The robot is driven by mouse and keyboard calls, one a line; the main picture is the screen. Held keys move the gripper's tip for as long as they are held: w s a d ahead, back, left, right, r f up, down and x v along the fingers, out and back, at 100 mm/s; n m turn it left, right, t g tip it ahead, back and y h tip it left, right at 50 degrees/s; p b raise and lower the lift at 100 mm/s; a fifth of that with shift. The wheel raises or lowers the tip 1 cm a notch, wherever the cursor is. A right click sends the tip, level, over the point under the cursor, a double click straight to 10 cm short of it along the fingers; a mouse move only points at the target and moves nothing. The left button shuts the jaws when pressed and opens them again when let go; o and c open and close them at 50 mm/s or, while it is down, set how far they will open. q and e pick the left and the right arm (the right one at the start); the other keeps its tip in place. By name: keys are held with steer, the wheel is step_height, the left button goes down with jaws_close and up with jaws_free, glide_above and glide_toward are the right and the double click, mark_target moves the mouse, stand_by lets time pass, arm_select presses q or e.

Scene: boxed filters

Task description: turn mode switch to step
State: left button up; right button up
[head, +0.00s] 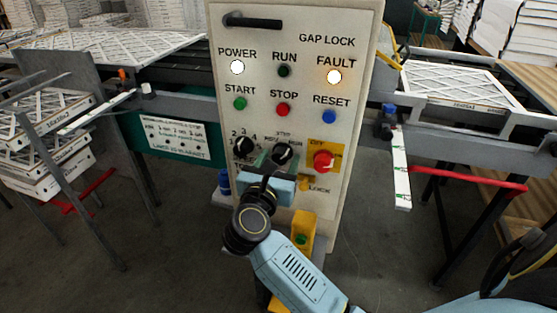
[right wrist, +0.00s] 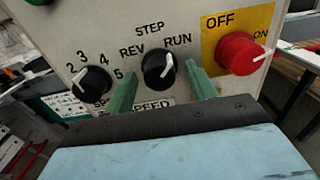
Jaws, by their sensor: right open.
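The mode switch (right wrist: 158,70) is a round black knob with a white pointer line, on the pale control panel (head: 295,30). REV is marked at its left, STEP above and RUN at its right. The pointer leans up and right, toward RUN. It also shows in the head view (head: 282,152). My right gripper (right wrist: 160,80) is open, with one green finger on each side of the knob. I cannot tell whether the fingers touch it. In the head view the right gripper (head: 271,165) is in front of the panel's lower part. My left gripper is not in view.
The black numbered speed knob (right wrist: 92,82) is close left of the left finger. The red OFF/ON switch (right wrist: 240,54) on a yellow plate is close right. START, STOP and RESET buttons (head: 283,110) sit above. POWER (head: 237,67) and FAULT (head: 334,77) lamps are lit.

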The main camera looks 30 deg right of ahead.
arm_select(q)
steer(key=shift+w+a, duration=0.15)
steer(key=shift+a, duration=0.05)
arm_select(e)
steer(key=shift+d, duration=0.1)
steer(key=c, duration=1)
steer(key=shift+r+n+p, duration=0.1)
steer(key=shift+n+p, duration=0.6)
steer(key=shift+p, duration=0.15)
steer(key=n+p, duration=0.4)
steer(key=shift+r, duration=0.1)
steer(key=n+p, duration=0.2)
steer(key=shift+n, duration=0.3)
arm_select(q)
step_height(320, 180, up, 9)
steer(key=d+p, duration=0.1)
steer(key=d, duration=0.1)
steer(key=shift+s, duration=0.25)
arm_select(e)
steer(key=shift+n, duration=0.5)
